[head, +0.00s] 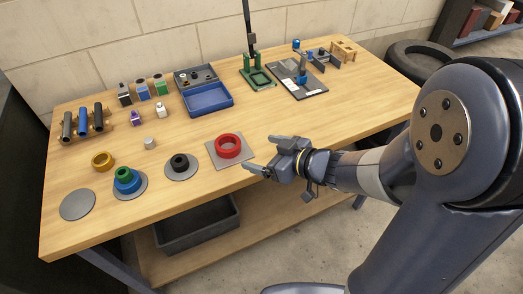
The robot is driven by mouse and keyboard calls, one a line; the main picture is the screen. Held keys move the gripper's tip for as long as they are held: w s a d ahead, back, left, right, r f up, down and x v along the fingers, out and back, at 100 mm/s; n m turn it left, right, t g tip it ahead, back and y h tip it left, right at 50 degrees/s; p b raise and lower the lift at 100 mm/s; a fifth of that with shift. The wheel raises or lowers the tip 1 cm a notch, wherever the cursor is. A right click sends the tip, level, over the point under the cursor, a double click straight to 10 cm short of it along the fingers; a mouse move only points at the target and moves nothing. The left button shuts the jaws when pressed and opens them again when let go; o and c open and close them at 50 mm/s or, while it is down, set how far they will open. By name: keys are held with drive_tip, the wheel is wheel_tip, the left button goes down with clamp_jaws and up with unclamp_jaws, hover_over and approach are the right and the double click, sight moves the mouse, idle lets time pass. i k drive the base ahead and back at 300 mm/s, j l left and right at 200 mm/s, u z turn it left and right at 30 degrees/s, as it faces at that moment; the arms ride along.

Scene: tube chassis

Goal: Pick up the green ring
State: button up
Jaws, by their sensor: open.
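The green ring (122,173) sits on top of a wider blue ring (127,187). The blue ring rests on a round grey disc (142,190) at the left front of the workbench. My gripper (262,155) is open and empty at the front edge of the bench, with its fingers pointing left. It is well to the right of the green ring, beside the red ring (228,146). Nothing hides the green ring.
The red ring lies on a grey square plate (212,155). A black ring (180,162) on a disc stands between it and the green ring. A blue tray (209,98) stands behind.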

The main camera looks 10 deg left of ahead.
sight(123, 174)
drive_tip(key=u, duration=1.95)
drive_tip(key=i+l+z, duration=0.25)
drive_tip(key=l, duration=0.2)
